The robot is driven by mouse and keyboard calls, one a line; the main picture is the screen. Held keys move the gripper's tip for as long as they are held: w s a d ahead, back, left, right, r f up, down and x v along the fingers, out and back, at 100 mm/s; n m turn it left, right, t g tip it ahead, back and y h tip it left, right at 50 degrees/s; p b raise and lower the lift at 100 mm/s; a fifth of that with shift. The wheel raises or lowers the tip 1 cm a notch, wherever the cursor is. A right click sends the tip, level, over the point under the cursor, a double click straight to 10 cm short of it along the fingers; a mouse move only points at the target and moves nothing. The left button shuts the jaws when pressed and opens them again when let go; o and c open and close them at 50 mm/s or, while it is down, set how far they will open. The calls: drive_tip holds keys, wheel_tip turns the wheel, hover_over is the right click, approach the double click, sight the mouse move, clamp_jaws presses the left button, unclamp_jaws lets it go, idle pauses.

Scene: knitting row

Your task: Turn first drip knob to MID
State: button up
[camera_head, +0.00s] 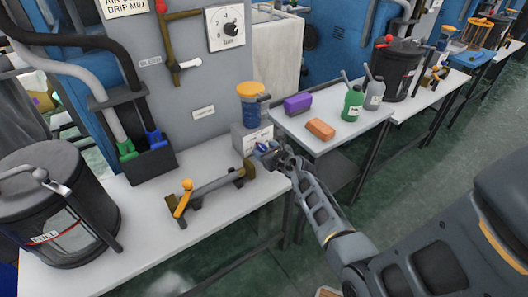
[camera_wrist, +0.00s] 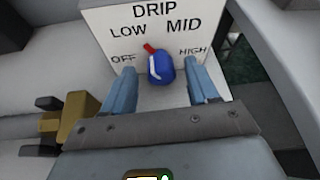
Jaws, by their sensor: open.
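The drip knob (camera_wrist: 163,70) is blue with a red pointer and a white streak, on a white panel (camera_wrist: 108,47) marked OFF, LOW, MID and HIGH. Its red pointer leans up and left, toward the LOW side of the gap between LOW and MID. My gripper (camera_wrist: 158,75) is open, with one blue finger on each side of the knob; contact with it cannot be made out. In the head view my gripper (camera_head: 270,150) is at the front of the small drip box (camera_head: 244,141), under an orange-topped blue cup (camera_head: 252,104), and hides the knob.
A brass-ended bar fixture (camera_head: 212,187) stands on the white bench left of my gripper. A dark lidded bin (camera_head: 58,205) is further left. An adjoining table (camera_head: 340,138) holds purple and orange blocks and bottles.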

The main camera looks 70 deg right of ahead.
drive_tip(key=shift+w+d+f, duration=0.2)
drive_tip(key=shift+w+d, duration=0.1)
drive_tip(key=shift+w, duration=0.1)
drive_tip(key=c, duration=1)
drive_tip(key=shift+c, duration=0.2)
